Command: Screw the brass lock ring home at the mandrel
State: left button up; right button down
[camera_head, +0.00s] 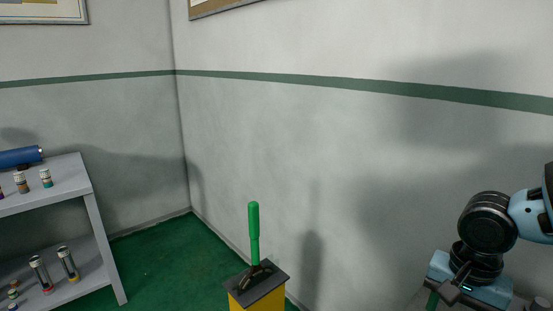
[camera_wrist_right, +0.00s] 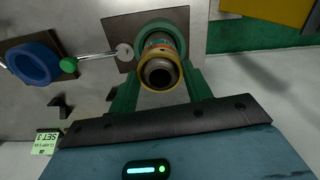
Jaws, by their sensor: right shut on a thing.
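In the right wrist view the brass lock ring (camera_wrist_right: 160,83) shows as a brass-coloured rim around the dark open end of a banded pipe-like part. That part, apparently the mandrel (camera_wrist_right: 157,40), stands out from a green collar (camera_wrist_right: 150,28) on a grey plate. My right gripper (camera_wrist_right: 160,88) has its green fingers on either side of the ring and is shut on it. How far the ring is threaded cannot be told. In the head view my right gripper (camera_head: 432,301) is at the lower right, its fingers mostly cut off by the picture edge. My left gripper is not in view.
In the wrist view a blue ring (camera_wrist_right: 34,62) and a rod with a green knob (camera_wrist_right: 68,65) are left of the mandrel, with a label (camera_wrist_right: 46,143) below. The head view shows a green lever (camera_head: 254,232) on a yellow pedestal (camera_head: 258,296) and a grey shelf (camera_head: 70,180) with small parts.

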jog(key=m, duration=0.6)
dwell(0.3)
jog(key=c, duration=0.9)
grip_release()
jog(key=n, duration=1)
